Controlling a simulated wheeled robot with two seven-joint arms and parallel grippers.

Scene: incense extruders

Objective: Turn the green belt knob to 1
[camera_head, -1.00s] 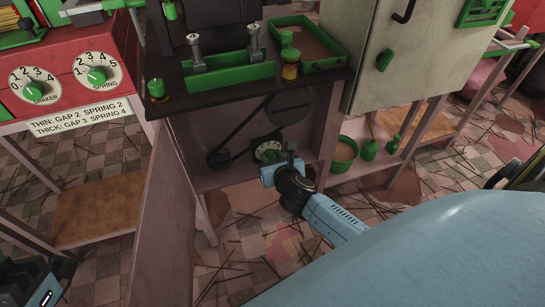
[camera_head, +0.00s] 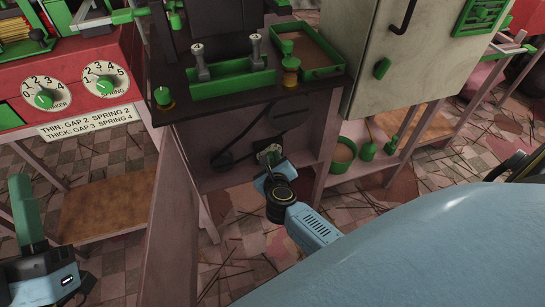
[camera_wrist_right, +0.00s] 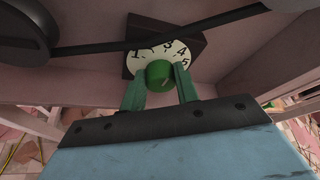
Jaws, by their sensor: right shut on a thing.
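The green belt knob (camera_wrist_right: 158,72) sits in the middle of a white numbered dial (camera_wrist_right: 150,52) on a dark square plate. In the right wrist view the 1, 3, 4 and 5 show; the knob's pointer is too small to read. My right gripper (camera_wrist_right: 160,92) has its two green fingers on either side of the knob and is shut on it. In the head view my right gripper (camera_head: 268,165) reaches under the dark tabletop and covers part of the dial (camera_head: 268,153). My left gripper (camera_head: 25,210) is at the lower left, away from the knob; its finger gap is not clear.
A dark belt (camera_wrist_right: 165,35) runs across just above the dial, from a dark pulley (camera_wrist_right: 22,32) at the left. The tabletop (camera_head: 225,102) is above my right arm. A red panel (camera_head: 130,85) with two other dials stands at the left. A cabinet (camera_head: 400,60) stands at the right.

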